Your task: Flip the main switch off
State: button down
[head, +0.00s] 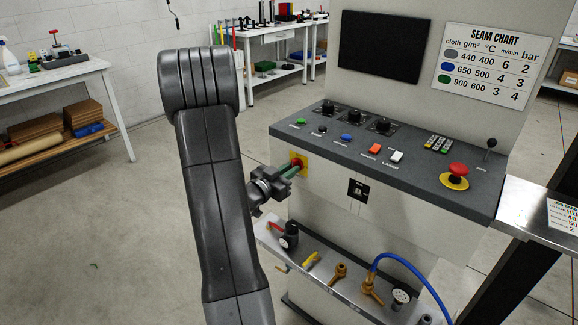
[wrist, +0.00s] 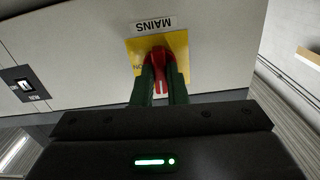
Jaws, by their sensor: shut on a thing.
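The main switch is a red rotary handle on a yellow plate, set in the front face of the machine's console. It shows in the head view (head: 296,162) at the left end of the console front, partly hidden by my gripper. In the wrist view the red handle (wrist: 162,62) sits on its yellow plate (wrist: 134,48), under an upside-down MAINS label (wrist: 156,25). My gripper (wrist: 160,82) has its two green fingers shut on the red handle, one on each side. The gripper also shows in the head view (head: 291,171). Part of the plate's lettering is hidden by the fingers.
The console top (head: 420,175) carries buttons, knobs and a red emergency stop (head: 457,172). Below my gripper, a shelf (head: 330,278) holds valves and a blue hose (head: 410,264). A black rocker switch (head: 358,189) is right of the main switch. Open floor lies left.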

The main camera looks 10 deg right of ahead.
jog(key=shift+n, duration=0.5)
jog(key=c, duration=1.4)
grip_release()
jog(key=shift+c, duration=0.2)
jog(key=v, duration=1.4)
jog(key=shift+d, duration=0.15)
jog(key=x, duration=1.3)
jog(key=shift+w+d, duration=0.25)
jog(key=shift+w, duration=0.05)
